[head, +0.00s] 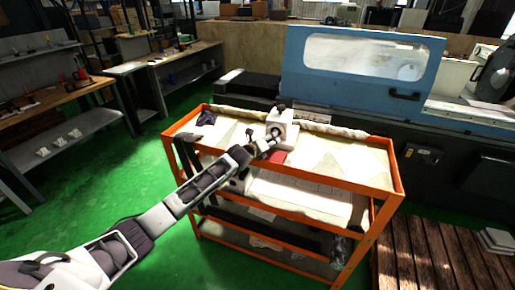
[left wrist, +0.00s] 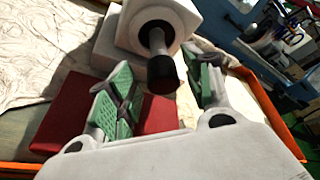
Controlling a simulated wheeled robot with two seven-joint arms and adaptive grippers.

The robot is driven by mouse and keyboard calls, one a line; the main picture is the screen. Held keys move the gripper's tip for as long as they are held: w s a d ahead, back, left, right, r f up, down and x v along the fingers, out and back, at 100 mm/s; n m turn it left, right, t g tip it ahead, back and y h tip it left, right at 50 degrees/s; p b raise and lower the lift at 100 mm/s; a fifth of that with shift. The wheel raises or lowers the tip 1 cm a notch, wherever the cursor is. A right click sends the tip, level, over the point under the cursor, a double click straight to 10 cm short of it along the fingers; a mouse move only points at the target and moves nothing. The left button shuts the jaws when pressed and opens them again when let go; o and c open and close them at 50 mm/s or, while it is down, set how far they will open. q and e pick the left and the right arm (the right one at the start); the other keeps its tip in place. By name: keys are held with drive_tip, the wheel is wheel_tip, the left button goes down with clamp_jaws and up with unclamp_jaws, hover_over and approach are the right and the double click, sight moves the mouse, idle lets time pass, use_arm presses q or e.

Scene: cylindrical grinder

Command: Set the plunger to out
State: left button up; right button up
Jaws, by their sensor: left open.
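The plunger (left wrist: 161,66) is a dark knob on a short shaft that sticks out of a white block (left wrist: 126,28), toward the camera in the left wrist view. In the head view the white block (head: 284,128) stands on the top shelf of an orange cart. My left gripper (left wrist: 163,92) is open, its green-padded fingers on either side of the knob with gaps. In the head view the left gripper (head: 270,143) is at the block's near side and partly hides the plunger. My right gripper is not in view.
A red object (left wrist: 65,120) lies below the block on the orange cart (head: 330,183). A blue machine door (head: 362,65) stands behind the cart. Workbenches (head: 62,95) stand at the left. Green floor (head: 120,185) is clear between them and the cart.

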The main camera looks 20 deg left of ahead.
use_arm(q)
drive_tip(key=v, duration=1.1)
idle(0.4)
